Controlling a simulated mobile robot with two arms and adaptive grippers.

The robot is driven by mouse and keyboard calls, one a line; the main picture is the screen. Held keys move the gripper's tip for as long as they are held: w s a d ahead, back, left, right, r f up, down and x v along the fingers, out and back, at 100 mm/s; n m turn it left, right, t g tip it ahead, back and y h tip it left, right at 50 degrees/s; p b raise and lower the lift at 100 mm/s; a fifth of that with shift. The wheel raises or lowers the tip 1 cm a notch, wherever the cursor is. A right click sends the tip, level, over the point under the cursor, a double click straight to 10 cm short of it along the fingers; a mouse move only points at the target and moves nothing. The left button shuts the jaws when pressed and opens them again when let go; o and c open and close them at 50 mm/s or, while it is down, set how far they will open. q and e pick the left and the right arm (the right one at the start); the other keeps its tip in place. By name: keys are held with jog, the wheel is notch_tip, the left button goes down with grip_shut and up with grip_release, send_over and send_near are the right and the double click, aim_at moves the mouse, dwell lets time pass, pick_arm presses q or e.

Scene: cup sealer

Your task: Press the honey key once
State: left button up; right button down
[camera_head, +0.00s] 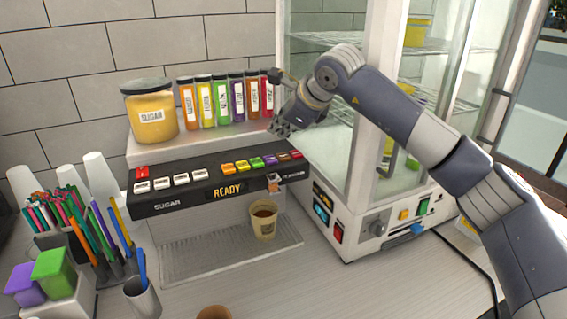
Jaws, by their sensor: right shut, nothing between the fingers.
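The dispenser's black key panel (215,181) has white keys on the left and a row of small coloured keys (262,161) on the right. The key labels are too small to read, so I cannot tell which is the honey key. The display (227,191) reads READY. My right gripper (279,127) is shut and empty, above and behind the right part of the coloured row, in front of the rightmost bottles. It appears clear of the keys. My left gripper is not in view.
A cup with brown contents (263,222) stands on the drip tray (200,257). A glass-sided cabinet (322,130) is on the right; straws and cups (97,170) are at left.

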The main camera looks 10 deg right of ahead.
aim_at(281, 157)
notch_tip(281, 157, down, 3)
jog(key=shift+w+r+b, duration=0.1)
jog(key=shift+b, duration=0.7)
jog(key=shift+f, duration=0.25)
pick_arm(q)
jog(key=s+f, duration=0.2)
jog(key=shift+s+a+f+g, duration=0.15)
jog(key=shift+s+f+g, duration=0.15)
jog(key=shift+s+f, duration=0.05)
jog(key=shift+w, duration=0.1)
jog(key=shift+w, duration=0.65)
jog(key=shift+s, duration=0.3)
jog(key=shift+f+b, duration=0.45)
jog(key=shift+b, duration=0.15)
pick_arm(e)
jog(key=shift+f, duration=0.4)
